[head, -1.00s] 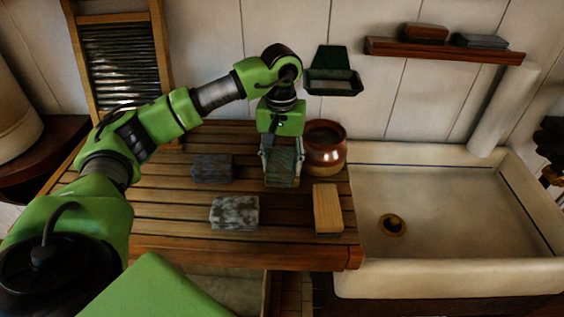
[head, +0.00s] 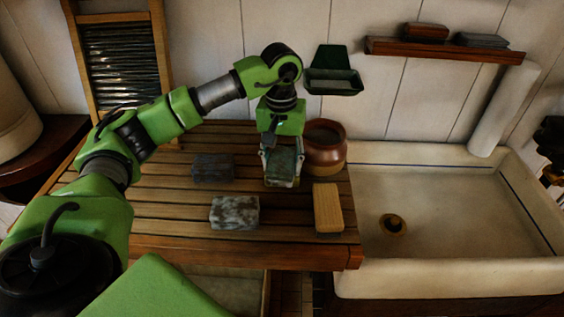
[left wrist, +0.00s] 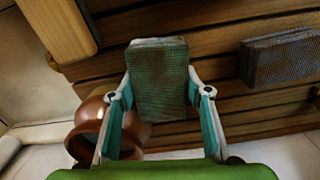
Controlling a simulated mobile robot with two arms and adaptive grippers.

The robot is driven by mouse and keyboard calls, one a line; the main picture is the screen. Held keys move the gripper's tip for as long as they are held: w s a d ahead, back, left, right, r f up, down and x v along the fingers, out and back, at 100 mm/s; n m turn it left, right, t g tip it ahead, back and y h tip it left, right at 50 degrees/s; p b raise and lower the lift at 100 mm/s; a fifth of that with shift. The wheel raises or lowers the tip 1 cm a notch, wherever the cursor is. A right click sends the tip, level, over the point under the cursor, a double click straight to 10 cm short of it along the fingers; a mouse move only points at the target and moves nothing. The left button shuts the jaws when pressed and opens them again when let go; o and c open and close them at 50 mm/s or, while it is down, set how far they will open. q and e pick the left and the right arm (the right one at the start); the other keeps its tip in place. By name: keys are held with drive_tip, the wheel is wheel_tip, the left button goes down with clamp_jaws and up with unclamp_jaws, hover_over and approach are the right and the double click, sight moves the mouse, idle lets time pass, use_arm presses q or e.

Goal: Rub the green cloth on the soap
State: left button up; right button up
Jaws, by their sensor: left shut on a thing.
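The green cloth (head: 281,168) is a folded, block-like piece of dull green weave on the slatted wooden counter's back right part. My left gripper (head: 281,160) points down and is shut on it. In the left wrist view the cloth (left wrist: 158,85) sits between the two fingers. I cannot tell whether it still touches the slats. A pale bar (head: 334,84), which looks like the soap, lies in a dark green dish (head: 334,72) on the wall, above and right of the gripper. My right gripper is not in view.
A brown jar (head: 325,155) stands close right of the gripper. A dark folded cloth (head: 212,168), a mottled grey one (head: 234,212) and a wooden block (head: 328,208) lie on the counter. A shelf (head: 440,50) and a sink (head: 460,265) are at right.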

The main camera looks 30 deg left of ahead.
sight(284, 160)
use_arm(q)
drive_tip(key=shift+s, duration=0.1)
idle(0.3)
drive_tip(key=shift+r+p, duration=2.05)
drive_tip(key=shift+r, duration=1.45)
drive_tip(key=shift+d+f, duration=0.1)
drive_tip(key=shift+d, duration=0.2)
drive_tip(key=s+d+f+m+b, duration=0.1)
drive_tip(key=s+d+m+b, duration=0.3)
drive_tip(key=s+d+b, duration=0.3)
drive_tip(key=s+d, duration=0.5)
drive_tip(key=shift+s+d+m+b, duration=0.3)
drive_tip(key=shift+d+m, duration=0.05)
drive_tip(key=shift+m, duration=0.05)
drive_tip(key=shift+f, duration=0.15)
